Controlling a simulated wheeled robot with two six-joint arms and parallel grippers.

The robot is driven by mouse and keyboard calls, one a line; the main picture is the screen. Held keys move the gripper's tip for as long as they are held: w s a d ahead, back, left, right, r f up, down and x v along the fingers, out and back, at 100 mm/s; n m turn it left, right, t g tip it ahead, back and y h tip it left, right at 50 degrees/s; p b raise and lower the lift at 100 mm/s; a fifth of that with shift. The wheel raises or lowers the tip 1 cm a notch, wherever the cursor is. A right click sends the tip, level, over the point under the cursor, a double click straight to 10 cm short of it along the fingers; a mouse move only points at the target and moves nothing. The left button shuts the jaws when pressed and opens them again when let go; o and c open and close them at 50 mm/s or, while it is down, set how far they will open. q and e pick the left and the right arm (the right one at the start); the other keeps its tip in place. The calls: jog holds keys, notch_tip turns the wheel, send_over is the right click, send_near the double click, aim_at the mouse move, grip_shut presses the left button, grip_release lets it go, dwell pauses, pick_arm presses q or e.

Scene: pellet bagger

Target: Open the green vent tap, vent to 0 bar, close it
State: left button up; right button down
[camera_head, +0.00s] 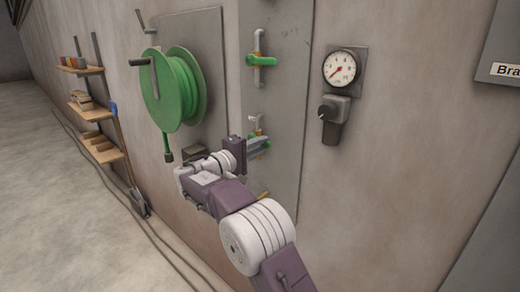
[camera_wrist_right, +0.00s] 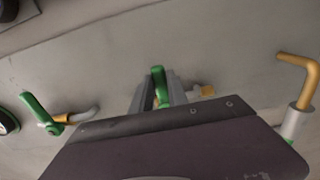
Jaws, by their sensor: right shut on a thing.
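My right gripper (camera_head: 258,146) is at the lower green-handled tap (camera_head: 256,128) on the grey wall panel. In the right wrist view its fingers (camera_wrist_right: 163,92) are shut on the green tap handle (camera_wrist_right: 159,82), which stands between them. Part of this tap is hidden by the gripper. A second green-handled tap (camera_head: 262,61) sits higher on the same panel, its handle lying crosswise; it also shows in the wrist view (camera_wrist_right: 40,112). The round white pressure gauge (camera_head: 340,68) is to the right, its red needle pointing to the lower left; the numbers are too small to read. My left gripper is out of view.
A green hose reel (camera_head: 174,88) hangs left of the panel. A brass pipe (camera_wrist_right: 296,62) juts out at the right of the wrist view. Shelves (camera_head: 92,112) and a shovel (camera_head: 132,180) stand farther left along the wall.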

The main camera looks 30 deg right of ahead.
jog(key=shift+f, duration=0.2)
jog(key=c, duration=1.3)
grip_release()
jog(key=shift+a+r, duration=0.1)
jog(key=shift+r, duration=0.05)
jog(key=v, duration=0.9)
